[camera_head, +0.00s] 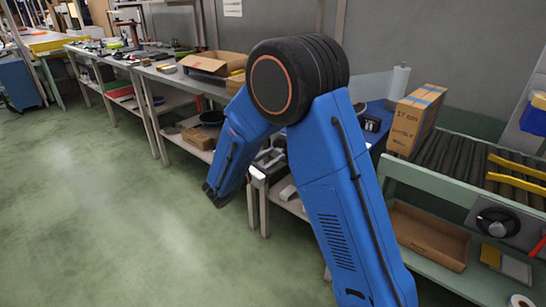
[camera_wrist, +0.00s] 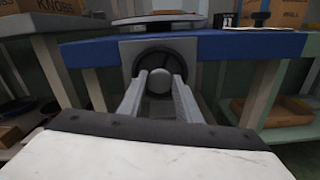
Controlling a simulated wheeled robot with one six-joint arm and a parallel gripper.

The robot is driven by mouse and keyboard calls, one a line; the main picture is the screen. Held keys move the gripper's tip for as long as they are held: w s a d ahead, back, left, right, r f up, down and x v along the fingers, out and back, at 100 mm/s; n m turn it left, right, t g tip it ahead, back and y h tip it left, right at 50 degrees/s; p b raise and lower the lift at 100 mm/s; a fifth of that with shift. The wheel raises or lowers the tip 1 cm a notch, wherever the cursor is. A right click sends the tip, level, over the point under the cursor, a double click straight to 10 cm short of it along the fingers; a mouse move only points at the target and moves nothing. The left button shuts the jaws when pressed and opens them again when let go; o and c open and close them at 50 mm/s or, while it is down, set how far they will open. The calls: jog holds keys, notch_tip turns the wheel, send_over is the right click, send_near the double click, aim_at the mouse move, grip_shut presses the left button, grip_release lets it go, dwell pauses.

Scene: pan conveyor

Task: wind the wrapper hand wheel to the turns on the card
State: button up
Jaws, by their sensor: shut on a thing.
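In the wrist view a dark hand wheel (camera_wrist: 173,61) is set in a grey plate on the front of a blue-edged bench. A rounded grey knob (camera_wrist: 159,82) shows in front of the wheel. My gripper (camera_wrist: 160,91) reaches in from below, with one finger on each side of the knob and shut on it. In the head view my arm hides the wheel, and my gripper cannot be made out. I cannot read any card with turns in either view.
A grey round plate (camera_wrist: 165,18) sits above the wheel. An open carton (camera_head: 213,66) is on the bench behind. The green floor (camera_head: 100,210) at left is clear.

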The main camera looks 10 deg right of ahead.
jog(key=shift+m, duration=0.4)
jog(key=o, duration=1)
jog(key=v, duration=1.7)
jog(key=shift+s+a, duration=0.15)
